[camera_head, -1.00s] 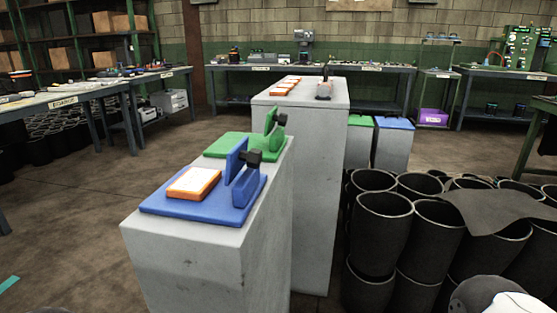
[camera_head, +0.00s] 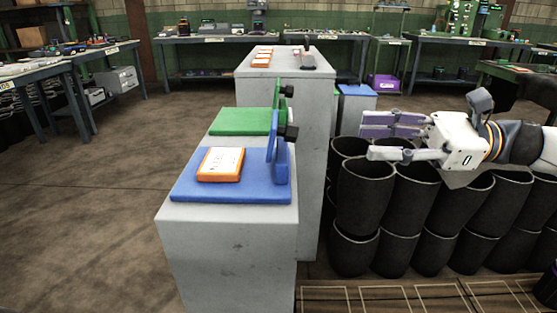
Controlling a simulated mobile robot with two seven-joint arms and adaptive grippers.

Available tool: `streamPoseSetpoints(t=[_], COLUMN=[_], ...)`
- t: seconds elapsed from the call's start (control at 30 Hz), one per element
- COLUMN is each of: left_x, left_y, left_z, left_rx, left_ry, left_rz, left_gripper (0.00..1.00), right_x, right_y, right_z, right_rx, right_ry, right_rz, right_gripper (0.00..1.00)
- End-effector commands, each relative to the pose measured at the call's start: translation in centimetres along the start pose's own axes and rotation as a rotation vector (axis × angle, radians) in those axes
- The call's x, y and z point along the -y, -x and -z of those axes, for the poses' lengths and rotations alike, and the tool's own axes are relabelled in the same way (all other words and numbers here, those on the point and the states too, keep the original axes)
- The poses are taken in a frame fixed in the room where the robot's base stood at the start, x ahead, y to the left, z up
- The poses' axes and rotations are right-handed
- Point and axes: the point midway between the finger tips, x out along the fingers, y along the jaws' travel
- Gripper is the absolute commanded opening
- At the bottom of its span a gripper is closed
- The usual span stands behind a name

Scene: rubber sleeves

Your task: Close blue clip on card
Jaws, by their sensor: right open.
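The blue clip (camera_head: 277,160) stands upright at the right edge of its blue base plate (camera_head: 240,193), with a black knob on its right side. The white card with an orange border (camera_head: 221,165) lies flat on the left part of that plate, apart from the upright clip. The plate rests on top of a grey pedestal. My right gripper (camera_head: 369,141) is open and empty, to the right of the clip, with its fingers pointing left over the black bins. My left gripper is not in view.
A green plate (camera_head: 240,121) with a similar upright green clip sits behind the blue one. A farther grey pedestal (camera_head: 287,110) holds several orange-edged cards. Black cylindrical bins (camera_head: 365,197) crowd the right side. The floor at left is clear.

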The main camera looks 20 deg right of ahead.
Motion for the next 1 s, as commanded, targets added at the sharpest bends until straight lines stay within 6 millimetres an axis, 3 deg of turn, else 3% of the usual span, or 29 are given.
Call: streamPoseSetpoints(t=[0.07, 0.13, 0.4, 0.53, 0.7, 0.9, 0.93, 1.0], left_x=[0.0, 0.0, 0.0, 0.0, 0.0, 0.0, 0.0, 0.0], left_y=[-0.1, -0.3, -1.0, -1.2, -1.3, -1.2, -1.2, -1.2], left_z=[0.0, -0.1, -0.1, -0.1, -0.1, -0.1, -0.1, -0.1], left_rx=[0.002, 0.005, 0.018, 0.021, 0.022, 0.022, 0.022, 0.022], left_ry=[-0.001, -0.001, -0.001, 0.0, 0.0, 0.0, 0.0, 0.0], left_rz=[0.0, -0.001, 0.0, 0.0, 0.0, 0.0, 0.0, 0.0], left_gripper=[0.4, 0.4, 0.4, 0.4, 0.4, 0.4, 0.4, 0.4], right_x=[0.1, 0.1, -0.1, 0.0, 0.1, 0.1, 0.1, 0.1], right_y=[0.2, -1.0, -8.0, -10.3, -11.5, -11.6, -11.6, -11.6], right_z=[-0.7, -0.6, -0.5, -0.6, -0.7, -0.7, -0.7, -0.7], right_rx=[0.014, 0.014, 0.013, 0.012, 0.012, 0.012, 0.012, 0.012], right_ry=[0.0, -0.001, -0.003, -0.002, -0.001, 0.0, 0.0, 0.0], right_rz=[0.003, -0.001, -0.004, -0.002, 0.002, 0.002, 0.002, 0.002], right_gripper=[0.42, 0.42, 0.42, 0.42, 0.42, 0.42, 0.4, 0.24])
